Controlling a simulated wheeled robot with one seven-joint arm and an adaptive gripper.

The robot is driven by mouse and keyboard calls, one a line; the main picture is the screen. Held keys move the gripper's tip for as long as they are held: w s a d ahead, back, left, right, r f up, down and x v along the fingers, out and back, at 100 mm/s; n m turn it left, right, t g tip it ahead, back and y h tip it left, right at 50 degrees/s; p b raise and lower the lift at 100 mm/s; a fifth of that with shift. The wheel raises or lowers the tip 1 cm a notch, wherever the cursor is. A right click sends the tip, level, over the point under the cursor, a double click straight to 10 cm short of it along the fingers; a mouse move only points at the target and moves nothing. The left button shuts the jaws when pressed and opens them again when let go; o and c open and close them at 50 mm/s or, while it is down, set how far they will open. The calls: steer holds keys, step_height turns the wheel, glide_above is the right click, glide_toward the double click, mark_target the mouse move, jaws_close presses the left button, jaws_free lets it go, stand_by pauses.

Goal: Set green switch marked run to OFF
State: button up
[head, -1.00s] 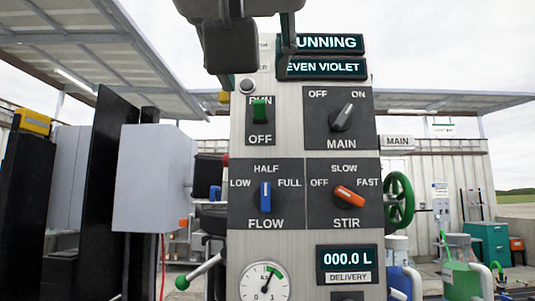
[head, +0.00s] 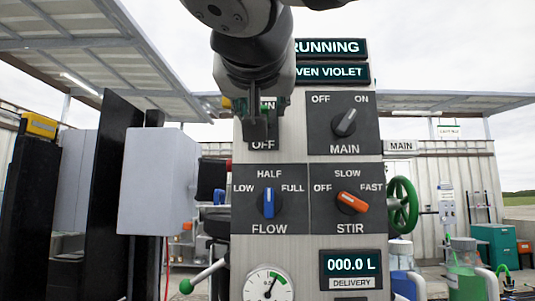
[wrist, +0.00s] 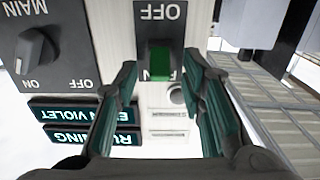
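The green switch (wrist: 160,64) shows in the wrist view, where the panel appears upside down. Its lever leans toward the RUN side, covering part of that label, and the OFF label (wrist: 160,13) is clear. My gripper (wrist: 161,72) is open, with one finger on each side of the switch and a gap to each. In the head view my gripper (head: 259,133) is in front of the switch and hides it. Only the OFF label (head: 263,145) and part of RUN show there. I cannot tell whether the fingertips touch the panel.
The MAIN knob (head: 346,122) is beside the switch. The blue FLOW knob (head: 268,203) and orange STIR knob (head: 352,203) are below. The RUNNING display (head: 331,47) is above. A grey box (head: 158,182) stands left of the panel, and a green handwheel (head: 403,206) is at its right.

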steer(key=shift+w, duration=0.2)
jaws_close()
